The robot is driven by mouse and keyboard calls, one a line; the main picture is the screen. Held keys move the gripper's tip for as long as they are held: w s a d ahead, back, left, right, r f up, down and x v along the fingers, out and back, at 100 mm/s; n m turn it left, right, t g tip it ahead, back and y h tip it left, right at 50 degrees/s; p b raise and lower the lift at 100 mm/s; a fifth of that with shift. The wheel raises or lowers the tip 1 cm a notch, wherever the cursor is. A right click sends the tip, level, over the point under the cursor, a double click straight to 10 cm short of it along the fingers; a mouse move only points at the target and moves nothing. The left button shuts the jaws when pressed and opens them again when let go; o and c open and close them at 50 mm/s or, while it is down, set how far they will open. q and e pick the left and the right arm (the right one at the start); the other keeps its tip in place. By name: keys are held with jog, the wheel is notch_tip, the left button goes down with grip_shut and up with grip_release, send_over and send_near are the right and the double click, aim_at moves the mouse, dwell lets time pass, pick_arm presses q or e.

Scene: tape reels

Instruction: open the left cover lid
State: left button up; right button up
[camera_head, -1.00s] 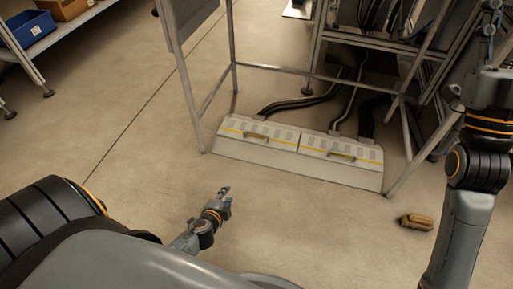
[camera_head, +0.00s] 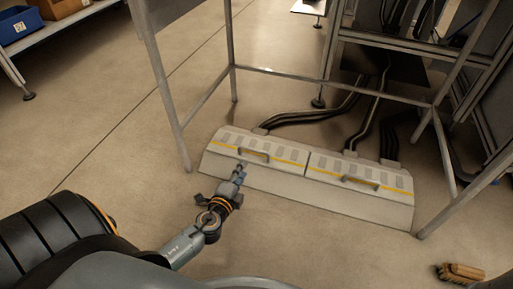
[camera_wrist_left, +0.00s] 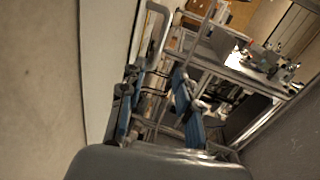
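The left cover lid (camera_head: 262,148) is a pale panel with grey slots, a yellow stripe and a dark bar handle (camera_head: 253,154). It lies closed on the low floor box. The right cover lid (camera_head: 360,177) beside it is also closed and has its own handle (camera_head: 360,183). My left gripper (camera_head: 240,169) is at the front of the left lid, just below its handle. In the left wrist view my left gripper (camera_wrist_left: 156,112) has its blue fingers apart with nothing between them. The handle (camera_wrist_left: 158,35) shows ahead of the fingertips, beside the pale lid (camera_wrist_left: 106,60). My right gripper is out of view.
A grey metal frame (camera_head: 232,60) stands around the box, with legs at both sides. Dark cables (camera_head: 310,115) run behind the box. The floor in front is clear.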

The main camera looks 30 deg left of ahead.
aim_at(254, 150)
pick_arm(q)
jog(key=b+x, duration=0.3)
jog(key=x, duration=1)
jog(key=shift+b, duration=0.4)
jog(key=shift+s, duration=0.1)
grip_shut()
